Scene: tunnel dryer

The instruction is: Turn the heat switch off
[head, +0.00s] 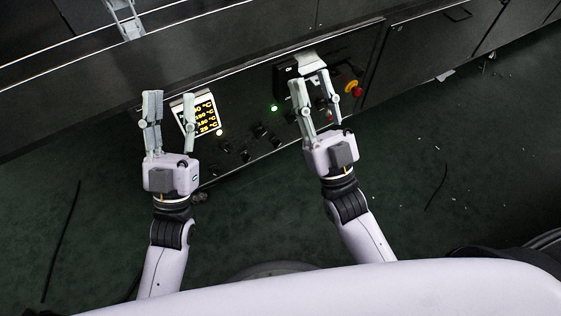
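The dryer's dark control panel (238,122) slopes across the middle of the head view. Several small black switches, including one near the panel's middle (262,131) and one lower left (245,156), sit on it. Their labels are too small to read, so I cannot tell which is the heat switch. My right gripper (311,79) is open, over the panel's right part in front of a black box, and hides some controls there.
A green lamp (274,107) glows on the panel. A red emergency stop button (358,92) with yellow lies right of my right gripper. The black box (284,71) juts out at the panel's upper edge. Dark floor (440,190) is mostly free, with some thin debris.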

